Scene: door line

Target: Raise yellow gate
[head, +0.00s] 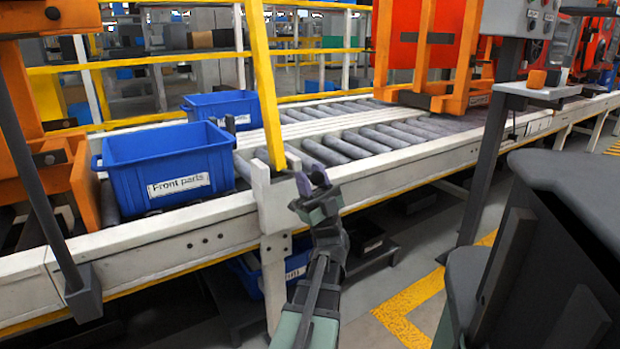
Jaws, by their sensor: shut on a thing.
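The yellow gate (265,90) is a long bar in the head view. It stands steeply up from a white post (269,200) at the conveyor's near edge, leaning slightly left, and its top runs out of the picture. My gripper (311,181) is just right of the bar's lower end, beside the top of the post. It is shut on the gate near its foot; the exact contact between the fingers is hard to make out.
A blue "Front parts" bin (165,162) and a second blue bin (222,106) sit on the roller conveyor (385,140) to the left. An orange frame (430,60) stands over the rollers at right. A dark post (488,150) rises right of my arm.

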